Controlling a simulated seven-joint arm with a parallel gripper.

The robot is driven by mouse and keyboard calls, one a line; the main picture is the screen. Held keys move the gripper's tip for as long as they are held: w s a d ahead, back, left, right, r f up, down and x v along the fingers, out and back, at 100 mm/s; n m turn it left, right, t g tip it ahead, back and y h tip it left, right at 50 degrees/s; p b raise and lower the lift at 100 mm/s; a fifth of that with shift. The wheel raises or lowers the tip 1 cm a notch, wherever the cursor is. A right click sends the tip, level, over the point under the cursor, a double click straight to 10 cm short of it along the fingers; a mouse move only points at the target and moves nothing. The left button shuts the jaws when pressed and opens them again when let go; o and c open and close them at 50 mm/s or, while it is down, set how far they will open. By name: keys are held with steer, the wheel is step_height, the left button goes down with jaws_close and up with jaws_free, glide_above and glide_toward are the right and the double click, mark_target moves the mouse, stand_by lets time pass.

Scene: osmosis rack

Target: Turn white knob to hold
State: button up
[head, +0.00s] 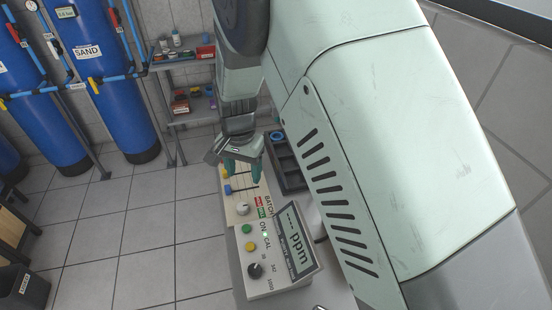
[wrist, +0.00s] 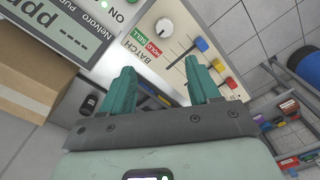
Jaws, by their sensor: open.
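The white knob (head: 242,208) sits on the cream panel (head: 232,214) in the head view, below my gripper. It also shows in the wrist view (wrist: 165,27) near the top, next to the red HOLD label (wrist: 153,49), a green label and the word BATCH. Its pointer is too small to read surely. My gripper (head: 243,172) is open above the slider end of the panel. In the wrist view its two teal fingers (wrist: 160,66) are spread with nothing between them, and the knob lies beyond the tips, apart from them.
Coloured sliders, including a blue one (wrist: 202,44) and a red one (wrist: 231,83), lie close to the right finger. A tilted ppm display (head: 297,243), a green button (head: 246,229), a yellow button (head: 250,246) and a black knob (head: 255,270) are nearby. A dark tray (head: 288,172) stands beside the panel.

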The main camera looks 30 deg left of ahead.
mark_target(242, 206)
steer(key=f, duration=0.8)
steer(key=s+a+f, duration=0.1)
steer(key=f, duration=0.4)
steer(key=c, duration=1)
steer(key=shift+c, duration=0.2)
steer(key=shift+n, duration=0.4)
steer(key=n, duration=0.3)
steer(key=shift+s+n, duration=0.1)
steer(key=shift+n, duration=0.2)
steer(key=shift+a+n, duration=0.1)
steer(key=shift+n, duration=2.1)
